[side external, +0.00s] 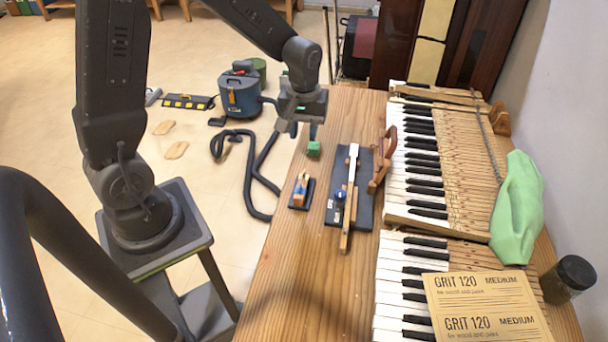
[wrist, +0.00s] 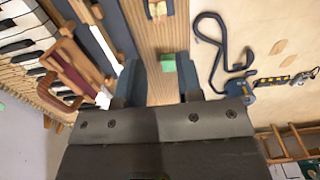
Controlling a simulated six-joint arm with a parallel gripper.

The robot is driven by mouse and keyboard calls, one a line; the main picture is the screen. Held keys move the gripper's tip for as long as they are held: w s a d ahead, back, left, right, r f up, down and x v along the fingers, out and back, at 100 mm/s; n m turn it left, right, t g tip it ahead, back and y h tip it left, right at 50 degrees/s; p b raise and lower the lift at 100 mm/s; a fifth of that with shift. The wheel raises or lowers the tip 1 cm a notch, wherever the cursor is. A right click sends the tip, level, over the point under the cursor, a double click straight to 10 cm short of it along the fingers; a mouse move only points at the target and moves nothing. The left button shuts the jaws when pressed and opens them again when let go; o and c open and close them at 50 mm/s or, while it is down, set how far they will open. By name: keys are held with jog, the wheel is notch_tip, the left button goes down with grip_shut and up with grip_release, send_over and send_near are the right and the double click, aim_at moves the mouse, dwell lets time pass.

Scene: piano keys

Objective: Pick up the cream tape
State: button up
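No roll clearly recognisable as the cream tape shows. A small cream-and-orange item (side external: 302,186) with some blue lies on a small dark pad on the bench; I cannot tell whether it is the tape. It is partly cut off at the top of the wrist view (wrist: 157,9). My gripper (side external: 305,130) hangs over the far left part of the bench, pointing down, above a small green block (side external: 313,149). In the wrist view my gripper (wrist: 161,80) has its two fingers spread with nothing held; the green block (wrist: 168,62) appears between them, beyond the tips.
A dark board (side external: 362,205) holds a loose piano key (side external: 348,200), with a wooden-handled tool (side external: 383,165) beside it. Keyboards (side external: 425,150) fill the right side, with a green cloth (side external: 516,208), a jar (side external: 567,279) and sandpaper sheets (side external: 485,305). Bare wood (side external: 300,270) lies in front.

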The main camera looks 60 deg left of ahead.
aim_at(304, 175)
notch_tip(304, 175, down, 12)
jog(key=shift+w, duration=0.15)
dwell(0.4)
grip_shut()
dwell(0.4)
